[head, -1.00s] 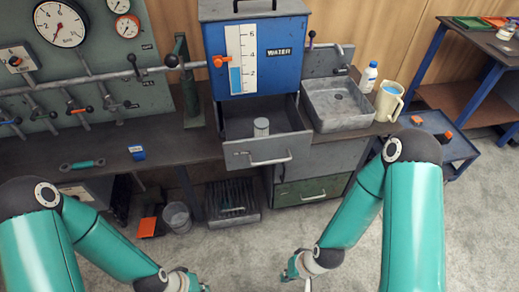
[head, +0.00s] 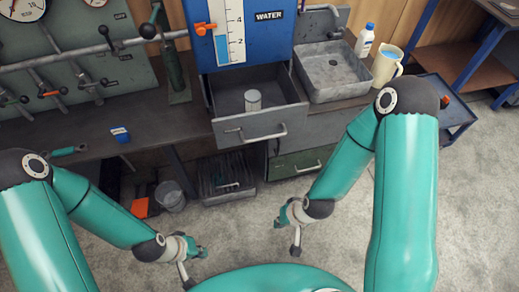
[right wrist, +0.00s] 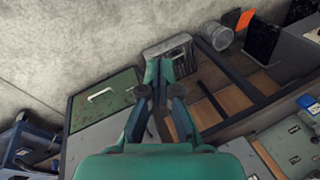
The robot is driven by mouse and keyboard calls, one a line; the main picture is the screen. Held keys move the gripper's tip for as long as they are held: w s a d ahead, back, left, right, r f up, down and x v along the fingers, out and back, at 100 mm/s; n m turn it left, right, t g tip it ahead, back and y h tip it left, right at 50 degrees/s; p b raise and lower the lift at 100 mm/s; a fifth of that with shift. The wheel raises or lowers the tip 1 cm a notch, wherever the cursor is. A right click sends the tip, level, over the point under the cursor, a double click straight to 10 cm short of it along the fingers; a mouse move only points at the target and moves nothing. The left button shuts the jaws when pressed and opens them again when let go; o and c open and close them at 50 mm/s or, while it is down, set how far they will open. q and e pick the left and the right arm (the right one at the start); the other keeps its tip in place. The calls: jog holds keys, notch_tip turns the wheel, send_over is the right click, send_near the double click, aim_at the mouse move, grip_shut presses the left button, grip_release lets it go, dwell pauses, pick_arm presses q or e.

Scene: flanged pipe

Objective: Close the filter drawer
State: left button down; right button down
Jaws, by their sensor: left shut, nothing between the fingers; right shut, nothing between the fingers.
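The filter drawer (head: 232,128) is pulled out below the blue water tank (head: 255,35) in the head view. Its grey front has a light bar handle (head: 262,136), and a small pale cylinder (head: 252,100) stands inside. My left gripper (head: 190,270) is shut and empty, low and to the left of the drawer, over the floor. My right gripper (head: 295,240) is shut and empty, below and slightly right of the drawer front, apart from it. In the right wrist view my right gripper (right wrist: 159,95) points downward; I cannot clearly identify the filter drawer there.
A green lower drawer (head: 300,162) sits below the bench, shut. A grey sink (head: 330,72), a white bottle (head: 364,40) and a pitcher (head: 386,66) are on the right. A bucket (head: 170,196) stands on the floor at left. The floor in front is clear.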

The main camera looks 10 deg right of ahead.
jog(key=w+a+r+m+t+h+b, duration=0.1)
jog(key=w+r+m+t+b, duration=0.2)
jog(key=w+b, duration=0.4)
jog(key=w+a+r+m+t+h+b, duration=0.1)
jog(key=w+m+t+b, duration=0.1)
jog(key=w+t+b, duration=0.55)
jog(key=s+r+m+t+h+b, duration=0.1)
jog(key=s+r+m+t+b, duration=0.3)
jog(key=s+r+m+b, duration=0.9)
jog(key=w+f+n, duration=0.1)
jog(key=w+f, duration=0.2)
jog(key=w, duration=0.7)
jog(key=w+f+n, duration=0.2)
jog(key=w+f, duration=0.2)
jog(key=w, duration=0.6)
jog(key=shift+d+b, duration=0.15)
jog(key=shift+b, duration=0.3)
jog(key=shift+g, duration=0.25)
